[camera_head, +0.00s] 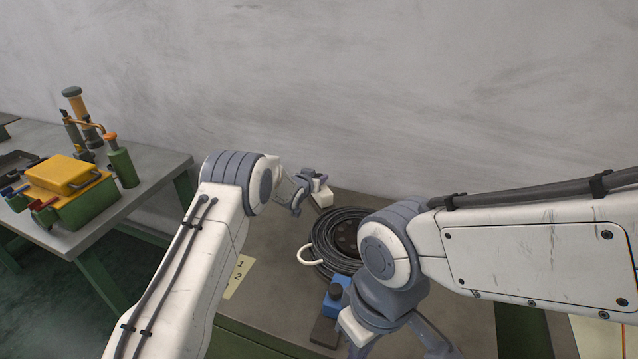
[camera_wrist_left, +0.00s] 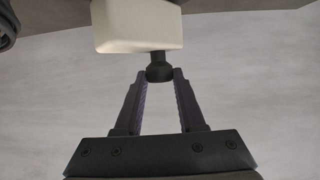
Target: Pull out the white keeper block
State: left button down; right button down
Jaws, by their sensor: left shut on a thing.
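The white keeper block (camera_head: 322,198) is at the back of the bench, just beyond the cable coil. It also shows large at the top of the left wrist view (camera_wrist_left: 137,28), with a small black knob (camera_wrist_left: 158,68) sticking out of it. My left gripper (camera_wrist_left: 160,75) is shut on that knob, one fingertip on each side. In the head view the left gripper (camera_head: 318,183) is small and partly hides the block. I cannot tell whether the block touches the bench. My right gripper (camera_head: 400,342) is at the bottom edge, its fingertips cut off.
A black cable coil (camera_head: 325,235) lies on the bench, with a white curved handle (camera_head: 308,255) beside it. A blue block (camera_head: 335,298) with a black knob stands near my right gripper. A label marked 1 and 2 (camera_head: 239,276) lies left. A side table (camera_head: 150,165) holds tools.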

pick_arm(q)
jog(key=shift+d+r, duration=0.15)
jog(key=shift+w+a, duration=0.1)
jog(key=shift+a, duration=0.15)
jog(key=c, duration=0.5)
grip_release()
jog(key=shift+a, duration=0.1)
jog(key=b+v, duration=0.2)
jog(key=v, duration=0.8)
jog(key=shift+s, duration=0.2)
